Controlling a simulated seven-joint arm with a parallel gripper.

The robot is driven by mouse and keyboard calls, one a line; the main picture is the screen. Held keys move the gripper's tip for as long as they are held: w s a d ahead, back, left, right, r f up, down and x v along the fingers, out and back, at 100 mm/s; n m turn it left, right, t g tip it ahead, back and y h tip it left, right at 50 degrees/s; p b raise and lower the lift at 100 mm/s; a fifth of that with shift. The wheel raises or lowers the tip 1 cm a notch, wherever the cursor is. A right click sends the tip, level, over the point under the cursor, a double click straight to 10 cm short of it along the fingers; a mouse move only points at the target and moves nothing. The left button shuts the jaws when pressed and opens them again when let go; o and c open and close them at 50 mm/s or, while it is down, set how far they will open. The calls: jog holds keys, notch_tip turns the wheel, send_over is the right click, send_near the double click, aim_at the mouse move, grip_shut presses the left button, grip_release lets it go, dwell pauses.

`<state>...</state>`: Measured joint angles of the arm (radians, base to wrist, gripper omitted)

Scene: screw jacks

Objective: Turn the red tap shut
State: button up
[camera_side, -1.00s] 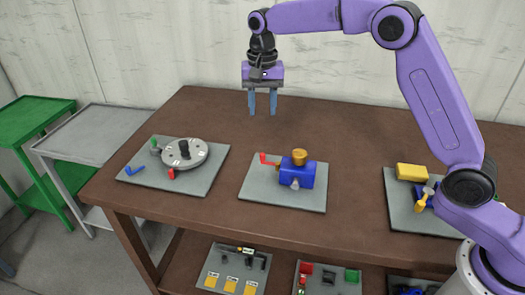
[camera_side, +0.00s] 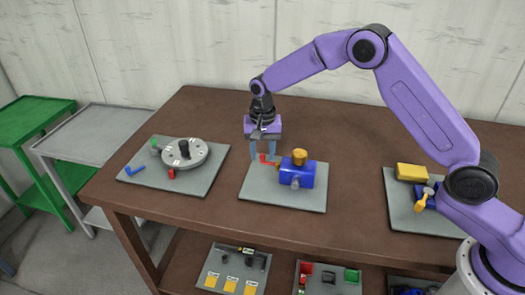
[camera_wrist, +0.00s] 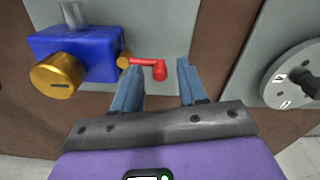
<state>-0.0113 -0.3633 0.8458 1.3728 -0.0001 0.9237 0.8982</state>
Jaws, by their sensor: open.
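The red tap (camera_side: 268,158) is a small red lever on a brass stem at the side of a blue block (camera_side: 297,174), which has a brass knob (camera_side: 300,157) on top. In the wrist view the red tap (camera_wrist: 148,63) runs sideways from the stem and ends in a round red tip. My gripper (camera_side: 264,158) is open, pointing down at the tap. In the wrist view my gripper's fingers (camera_wrist: 160,70) stand apart, with the red tip between their ends, nearer the left finger. I cannot tell whether either finger touches it.
The block sits on a grey board (camera_side: 262,196). Left is a board with a round grey dial (camera_side: 185,153), a red piece (camera_side: 171,174) and a blue lever (camera_side: 135,169). Right is a board with a yellow block (camera_side: 412,172). Brown table (camera_side: 345,150) lies bare between boards.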

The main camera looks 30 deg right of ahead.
jog(key=shift+c, duration=0.2)
grip_shut()
